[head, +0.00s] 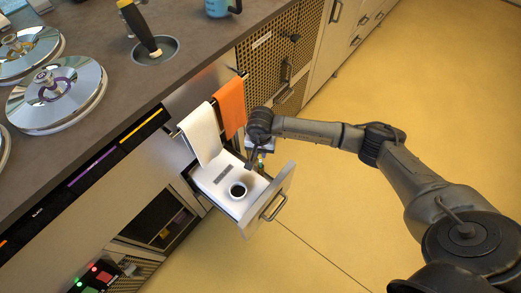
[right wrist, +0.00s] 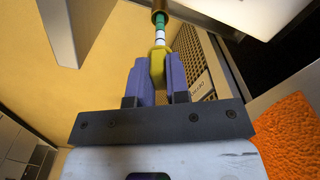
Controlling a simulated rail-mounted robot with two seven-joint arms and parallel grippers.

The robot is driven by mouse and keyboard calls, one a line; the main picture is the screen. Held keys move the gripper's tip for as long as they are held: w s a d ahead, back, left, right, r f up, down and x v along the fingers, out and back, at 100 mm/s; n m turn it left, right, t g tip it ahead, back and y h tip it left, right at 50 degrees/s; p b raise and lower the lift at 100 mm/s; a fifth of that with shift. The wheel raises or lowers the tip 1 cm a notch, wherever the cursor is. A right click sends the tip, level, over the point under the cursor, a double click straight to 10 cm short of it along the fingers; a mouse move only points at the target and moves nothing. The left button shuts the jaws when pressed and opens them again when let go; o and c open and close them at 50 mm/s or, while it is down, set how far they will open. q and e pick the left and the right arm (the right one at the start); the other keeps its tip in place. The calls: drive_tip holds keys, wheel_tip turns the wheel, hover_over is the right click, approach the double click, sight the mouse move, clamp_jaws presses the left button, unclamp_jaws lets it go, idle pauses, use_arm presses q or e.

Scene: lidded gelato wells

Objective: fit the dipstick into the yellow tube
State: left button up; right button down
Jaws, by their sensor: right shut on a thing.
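My right gripper (head: 252,162) hangs over the back right edge of the open drawer. In the right wrist view, its two blue-purple fingers (right wrist: 157,68) are shut on the yellow grip of a slim stick, which I take to be the dipstick (right wrist: 160,41). White and green bands show beyond the grip. A brown cylindrical part (right wrist: 160,10) shows at the stick's far end, cut off by the picture edge. I cannot tell whether it is part of the stick. I cannot make out a separate yellow tube. My left gripper is not in view.
The open drawer (head: 278,185) has a white top with a black-rimmed round hole (head: 238,190). A white towel (head: 202,133) and an orange towel (head: 231,107) hang beside it. The counter holds round metal lids (head: 58,93) and a blue mug (head: 219,7). The yellow floor is open.

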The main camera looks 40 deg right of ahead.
sight(261, 168)
drive_tip(key=shift+f+b, duration=0.7)
drive_tip(key=shift+f, duration=0.25)
drive_tip(key=shift+f+b, duration=0.55)
drive_tip(key=shift+f, duration=0.15)
drive_tip(key=shift+f+b, duration=0.55)
drive_tip(key=shift+f, duration=0.15)
drive_tip(key=shift+f+b, duration=0.6)
drive_tip(key=shift+f, duration=0.2)
drive_tip(key=shift+f+b, duration=0.55)
drive_tip(key=shift+f, duration=0.5)
drive_tip(key=c, duration=1)
unclamp_jaws()
drive_tip(key=shift+r, duration=0.2)
